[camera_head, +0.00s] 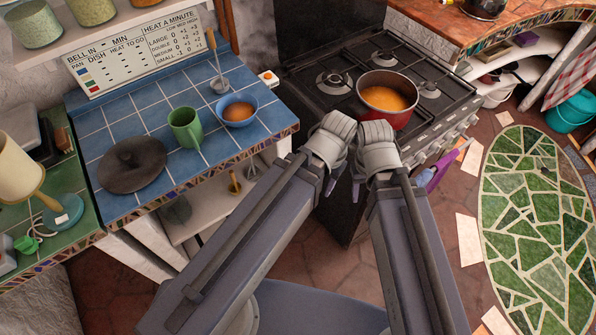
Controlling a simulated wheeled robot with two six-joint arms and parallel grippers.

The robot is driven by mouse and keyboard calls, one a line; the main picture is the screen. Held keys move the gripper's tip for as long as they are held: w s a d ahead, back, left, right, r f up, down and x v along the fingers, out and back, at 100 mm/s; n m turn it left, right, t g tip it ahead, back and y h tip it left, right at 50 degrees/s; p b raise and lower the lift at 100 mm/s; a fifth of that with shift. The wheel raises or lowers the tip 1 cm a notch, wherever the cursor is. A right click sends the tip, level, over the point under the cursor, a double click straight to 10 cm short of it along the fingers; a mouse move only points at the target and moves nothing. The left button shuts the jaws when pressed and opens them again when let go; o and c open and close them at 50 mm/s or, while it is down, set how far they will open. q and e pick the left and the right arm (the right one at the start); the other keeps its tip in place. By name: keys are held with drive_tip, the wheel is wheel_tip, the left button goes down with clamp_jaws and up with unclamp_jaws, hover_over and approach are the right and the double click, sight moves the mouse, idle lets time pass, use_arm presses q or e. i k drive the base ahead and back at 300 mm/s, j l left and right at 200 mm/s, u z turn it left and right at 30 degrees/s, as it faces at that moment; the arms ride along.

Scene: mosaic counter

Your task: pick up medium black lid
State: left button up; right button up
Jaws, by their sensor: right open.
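The black lid (132,165) lies flat on the blue tiled counter (225,170), at its left end, with its round knob on top. My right gripper (358,191) is open, near the front of the stove and well to the right of the lid. My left gripper (330,187) hangs close beside it, mostly hidden by its own wrist, so I cannot see its jaws clearly. Neither gripper touches the lid.
A green mug (185,127) and a blue bowl (239,111) of orange-brown food stand right of the lid. A masher (217,70) stands behind. A red pot (386,98) of orange food sits on the stove (335,85). A lamp (20,170) stands left.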

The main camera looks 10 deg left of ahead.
sight(132, 164)
drive_tip(key=u, duration=1.9)
drive_tip(key=z, duration=2.1)
drive_tip(key=k+j+u, duration=0.1)
drive_tip(key=u, duration=0.35)
drive_tip(key=k+j+u, duration=0.15)
drive_tip(key=u, duration=0.25)
drive_tip(key=k+j+u, duration=0.15)
drive_tip(key=u, duration=0.3)
